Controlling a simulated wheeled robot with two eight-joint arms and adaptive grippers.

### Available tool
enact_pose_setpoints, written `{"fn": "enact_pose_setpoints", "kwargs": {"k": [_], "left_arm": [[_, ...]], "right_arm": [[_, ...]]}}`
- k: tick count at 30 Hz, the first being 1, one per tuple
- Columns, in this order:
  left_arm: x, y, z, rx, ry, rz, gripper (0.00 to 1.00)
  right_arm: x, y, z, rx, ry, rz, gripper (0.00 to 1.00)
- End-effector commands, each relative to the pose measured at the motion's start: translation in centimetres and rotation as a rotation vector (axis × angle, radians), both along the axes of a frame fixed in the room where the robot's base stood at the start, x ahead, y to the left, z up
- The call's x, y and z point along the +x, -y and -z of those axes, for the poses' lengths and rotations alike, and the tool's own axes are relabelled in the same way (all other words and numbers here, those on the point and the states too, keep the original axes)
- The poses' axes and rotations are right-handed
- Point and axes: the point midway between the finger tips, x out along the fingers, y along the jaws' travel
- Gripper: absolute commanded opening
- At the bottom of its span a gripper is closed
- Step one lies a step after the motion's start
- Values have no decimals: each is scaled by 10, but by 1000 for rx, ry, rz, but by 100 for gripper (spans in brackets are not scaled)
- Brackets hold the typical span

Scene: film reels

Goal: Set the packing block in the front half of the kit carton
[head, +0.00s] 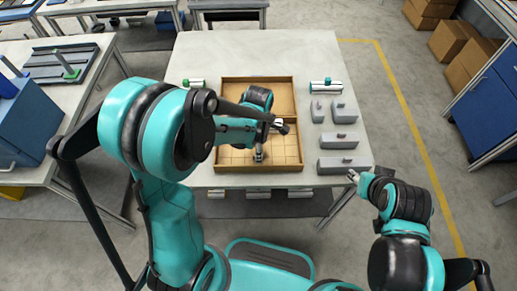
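The kit carton (285,93) is a shallow brown box on the white table, with a plain rear half and a front half (288,153) marked with grid lines. My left arm reaches over it and hides its left and middle parts. My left gripper (262,147) is over the front half; its fingers are too small and partly hidden to tell whether it is open. Several grey blocks with small knobs stand right of the carton, including a long one (335,166) at the front; which is the packing block I cannot tell. My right gripper (353,176) is by the table's front right edge, near that long block.
A white cylinder with teal ends (325,87) lies at the back right of the table (255,50). A small green-ended part (193,84) lies left of the carton. The rear of the table is clear. Side benches and brown boxes stand farther off.

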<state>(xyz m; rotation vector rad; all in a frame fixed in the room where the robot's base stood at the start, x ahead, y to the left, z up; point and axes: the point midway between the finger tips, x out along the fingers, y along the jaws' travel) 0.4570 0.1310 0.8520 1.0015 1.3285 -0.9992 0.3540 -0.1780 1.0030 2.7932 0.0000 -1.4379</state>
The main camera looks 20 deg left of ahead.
Motion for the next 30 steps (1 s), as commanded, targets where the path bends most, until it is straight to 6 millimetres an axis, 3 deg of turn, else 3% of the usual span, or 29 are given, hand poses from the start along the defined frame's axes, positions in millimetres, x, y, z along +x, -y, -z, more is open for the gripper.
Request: {"fn": "enact_pose_setpoints", "kwargs": {"k": [9, 13, 20, 23, 30], "left_arm": [[-1, 0, -74, 0, 0, 0, 56], [-1, 0, -96, 0, 0, 0, 56], [-4, -2, -115, -1, 15, 45, 56], [-13, -7, -130, 1, 66, 195, 56], [-55, -27, -174, 124, 293, 893, 56]], "right_arm": [[0, 0, -31, 0, 0, 0, 40], [0, 0, -38, 0, 0, 0, 40], [0, 0, -42, 0, 0, 0, 40], [0, 0, -41, 0, 0, 0, 40], [0, 0, -41, 0, 0, 0, 40]]}}
